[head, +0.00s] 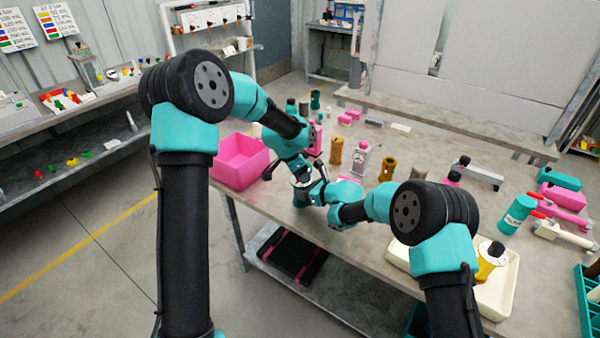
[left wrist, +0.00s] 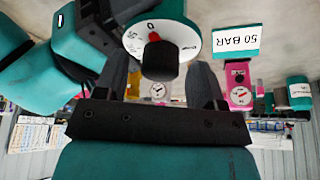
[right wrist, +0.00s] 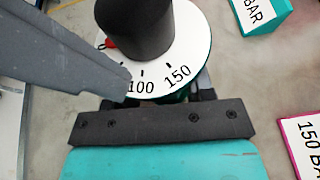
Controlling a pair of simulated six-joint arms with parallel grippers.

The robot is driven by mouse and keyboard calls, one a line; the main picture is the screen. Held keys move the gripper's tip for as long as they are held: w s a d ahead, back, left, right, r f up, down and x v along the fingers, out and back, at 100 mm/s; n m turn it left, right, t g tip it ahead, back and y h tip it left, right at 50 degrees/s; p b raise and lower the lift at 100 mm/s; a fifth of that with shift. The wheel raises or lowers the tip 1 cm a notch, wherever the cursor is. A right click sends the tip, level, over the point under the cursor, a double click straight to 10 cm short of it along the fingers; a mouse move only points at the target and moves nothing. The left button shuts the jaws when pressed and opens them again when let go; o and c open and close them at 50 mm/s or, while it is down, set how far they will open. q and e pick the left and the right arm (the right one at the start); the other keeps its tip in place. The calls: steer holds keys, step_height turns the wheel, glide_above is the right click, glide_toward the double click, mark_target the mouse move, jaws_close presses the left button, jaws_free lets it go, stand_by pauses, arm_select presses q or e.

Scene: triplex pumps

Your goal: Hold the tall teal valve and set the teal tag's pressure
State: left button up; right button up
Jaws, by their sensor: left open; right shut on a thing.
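The tall teal valve (head: 301,197) stands near the table's front-left edge, largely hidden by my arms in the head view. Its white dial (left wrist: 178,40) carries a black knob with a red pointer near 0 in the left wrist view. The right wrist view shows 100 and 150 on this dial (right wrist: 190,45). My right gripper (right wrist: 160,98) is shut on the valve below the dial. My left gripper (left wrist: 160,72) is open, its fingers either side of the knob; contact is unclear. The teal tag (left wrist: 237,40) beside the valve reads 50 BAR; it also shows cut off in the right wrist view (right wrist: 262,12).
A pink bin (head: 240,163) stands at the table's left edge. A pink tag (right wrist: 302,140) reading 150 BAR lies to the right. Brass fittings (head: 387,168) and a pink-and-white gauge piece (head: 360,160) stand behind. A cream tray (head: 507,285) is at the front right.

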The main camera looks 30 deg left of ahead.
arm_select(q)
steer(key=c, duration=0.9)
steer(key=shift+n, duration=0.5)
steer(key=shift+n+y, duration=0.4)
steer(key=shift+n, duration=0.2)
steer(key=shift+n+t, duration=0.4)
steer(key=shift+n, duration=0.1)
steer(key=o, duration=0.9)
